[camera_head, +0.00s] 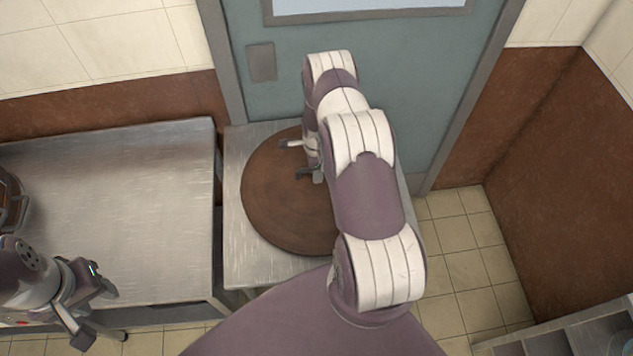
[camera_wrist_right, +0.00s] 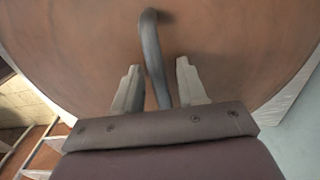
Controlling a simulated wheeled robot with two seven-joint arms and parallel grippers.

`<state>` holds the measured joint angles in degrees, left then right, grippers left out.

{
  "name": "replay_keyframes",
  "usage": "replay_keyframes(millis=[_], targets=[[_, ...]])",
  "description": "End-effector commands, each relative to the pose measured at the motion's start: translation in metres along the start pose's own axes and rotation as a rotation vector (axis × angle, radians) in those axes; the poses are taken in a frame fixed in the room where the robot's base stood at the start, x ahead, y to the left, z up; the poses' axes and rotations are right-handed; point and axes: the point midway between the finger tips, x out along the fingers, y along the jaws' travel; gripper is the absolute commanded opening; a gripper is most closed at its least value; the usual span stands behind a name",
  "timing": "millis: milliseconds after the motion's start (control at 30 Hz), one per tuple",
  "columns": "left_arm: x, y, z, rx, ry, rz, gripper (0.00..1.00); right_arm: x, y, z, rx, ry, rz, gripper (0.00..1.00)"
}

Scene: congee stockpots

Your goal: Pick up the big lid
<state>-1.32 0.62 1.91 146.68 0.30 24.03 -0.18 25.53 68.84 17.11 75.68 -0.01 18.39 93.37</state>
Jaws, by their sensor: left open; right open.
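The big lid (camera_head: 270,205) is a brown round disc lying on a small metal table (camera_head: 245,272) in front of the door. It also fills much of the right wrist view (camera_wrist_right: 70,45). Its dark grey bar handle (camera_wrist_right: 152,50) rises between the two fingers of my right gripper (camera_wrist_right: 158,75), which is open around it. In the head view my right gripper (camera_head: 296,159) is over the middle of the lid, and my right arm hides the lid's right part. My left gripper (camera_head: 113,312) is open and empty near the front edge of the long table.
A long metal table (camera_head: 120,190) stands to the left, mostly bare, with a brown pot (camera_head: 12,203) partly in view at its left end. A grey-blue door (camera_head: 420,60) is behind the small table. Tiled floor (camera_head: 460,235) shows at right, with metal shelving (camera_head: 590,335) at the lower right corner.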

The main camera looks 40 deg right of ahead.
Motion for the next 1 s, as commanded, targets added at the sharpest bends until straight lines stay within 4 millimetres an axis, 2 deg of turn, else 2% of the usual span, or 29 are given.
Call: replay_keyframes(millis=[500,633,1000], targets=[[0.0039,0.0000,0.0004,0.000,0.000,0.000,0.43,0.0022,0.0000,0.0000,0.000,0.000,0.000,0.41],[0.0039,0.0000,0.0004,0.000,0.000,0.000,0.43,0.0022,-0.0001,0.0000,0.000,0.000,0.000,0.00],[0.0039,0.0000,0.0004,0.000,0.000,0.000,0.43,0.0021,-0.0002,0.0001,0.000,0.000,0.000,0.00]])
